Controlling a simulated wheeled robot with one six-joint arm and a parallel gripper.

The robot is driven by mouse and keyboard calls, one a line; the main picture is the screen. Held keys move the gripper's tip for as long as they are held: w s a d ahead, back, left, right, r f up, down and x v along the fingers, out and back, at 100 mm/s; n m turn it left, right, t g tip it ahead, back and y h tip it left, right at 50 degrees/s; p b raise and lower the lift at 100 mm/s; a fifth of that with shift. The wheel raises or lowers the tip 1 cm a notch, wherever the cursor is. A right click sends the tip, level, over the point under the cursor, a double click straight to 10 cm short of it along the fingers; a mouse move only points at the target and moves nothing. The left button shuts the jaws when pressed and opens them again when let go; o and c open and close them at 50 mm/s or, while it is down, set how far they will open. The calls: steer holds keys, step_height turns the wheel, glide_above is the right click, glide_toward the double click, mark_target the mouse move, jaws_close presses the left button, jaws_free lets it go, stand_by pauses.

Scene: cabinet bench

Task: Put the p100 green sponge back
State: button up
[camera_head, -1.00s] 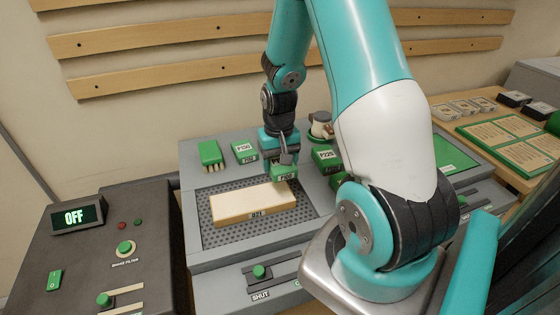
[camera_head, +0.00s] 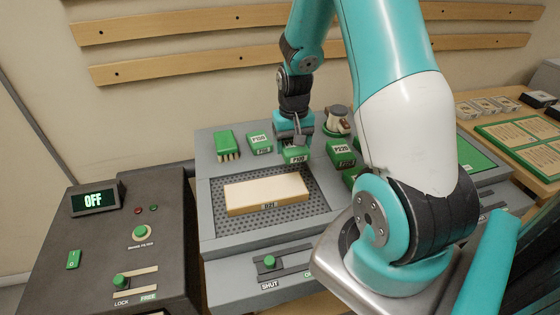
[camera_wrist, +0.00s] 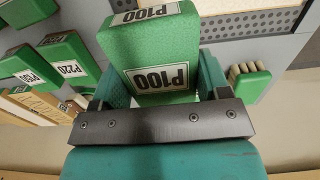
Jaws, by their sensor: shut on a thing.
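The P100 green sponge (camera_head: 296,156) is a green block with a white label. My gripper (camera_head: 294,141) is shut on it, just behind the wooden board's right part. In the wrist view the sponge (camera_wrist: 152,50) sits between my fingers (camera_wrist: 155,92), with P100 labels on two faces. In the head view it is at the back edge of the perforated plate (camera_head: 320,195), by the grey ledge. I cannot tell whether it touches the ledge. Another labelled green block (camera_head: 259,143) is left of it, and the P220 block (camera_head: 340,152) is right of it.
A pale wooden board (camera_head: 266,192) lies on the perforated plate. A green brush (camera_head: 227,143) stands at the ledge's left, and a small round-topped item (camera_head: 338,118) behind P220. A dark control panel with an OFF display (camera_head: 95,199) is at left.

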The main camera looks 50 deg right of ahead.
steer(key=w+d+r+b, duration=0.6)
steer(key=w+d+r, duration=0.3)
steer(key=w+d, duration=0.4)
step_height(320, 180, down, 19)
steer(key=p, duration=0.3)
steer(key=shift+w, duration=0.15)
steer(key=shift+f, duration=0.2)
steer(key=o, duration=0.9)
steer(key=shift+r, duration=0.1)
